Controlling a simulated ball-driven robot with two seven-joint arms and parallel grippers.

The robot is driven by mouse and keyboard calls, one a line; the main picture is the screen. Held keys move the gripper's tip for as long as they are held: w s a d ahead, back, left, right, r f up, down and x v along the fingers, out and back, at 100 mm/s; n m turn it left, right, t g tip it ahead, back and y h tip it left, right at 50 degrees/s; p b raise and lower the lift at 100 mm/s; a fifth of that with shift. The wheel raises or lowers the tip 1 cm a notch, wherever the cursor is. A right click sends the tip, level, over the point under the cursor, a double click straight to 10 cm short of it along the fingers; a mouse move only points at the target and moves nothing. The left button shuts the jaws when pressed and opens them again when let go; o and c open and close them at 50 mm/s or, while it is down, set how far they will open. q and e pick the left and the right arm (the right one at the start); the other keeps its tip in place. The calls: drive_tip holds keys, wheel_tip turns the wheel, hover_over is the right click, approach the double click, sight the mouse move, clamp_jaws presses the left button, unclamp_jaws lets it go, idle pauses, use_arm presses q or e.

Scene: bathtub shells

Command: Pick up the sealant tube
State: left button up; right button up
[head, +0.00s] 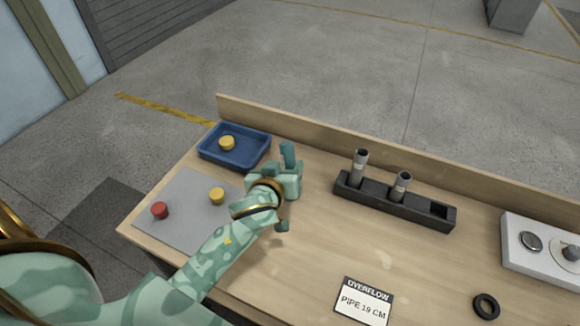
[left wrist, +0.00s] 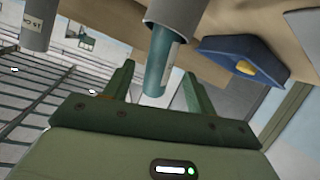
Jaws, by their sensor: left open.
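The sealant tube (head: 288,154) looks like a teal cylinder standing upright, its upper part showing just behind my left gripper. Its lower part is hidden by the gripper in the head view. In the left wrist view the tube (left wrist: 160,62) shows a teal body with a pale label and a wider grey end toward the table. My left gripper (head: 286,178) is open over the table. In the left wrist view its two green fingers (left wrist: 157,80) lie either side of the tube. I cannot tell whether they touch it. My right gripper is not in view.
A blue tray (head: 250,160) holding a yellow disc lies left of the gripper. A grey mat (head: 180,228) bears red and yellow pieces. A black rack (head: 405,210) with two grey pipes stands to the right.

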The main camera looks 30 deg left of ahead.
sight(287, 165)
use_arm(q)
drive_tip(key=x, duration=0.2)
drive_tip(key=b+x, duration=0.1)
drive_tip(key=x, duration=0.1)
drive_tip(key=shift+w+d+f, duration=0.1)
drive_tip(key=shift+w+f, duration=0.05)
drive_tip(key=shift+f, duration=0.25)
drive_tip(key=shift+r, duration=0.1)
drive_tip(key=c, duration=1.2)
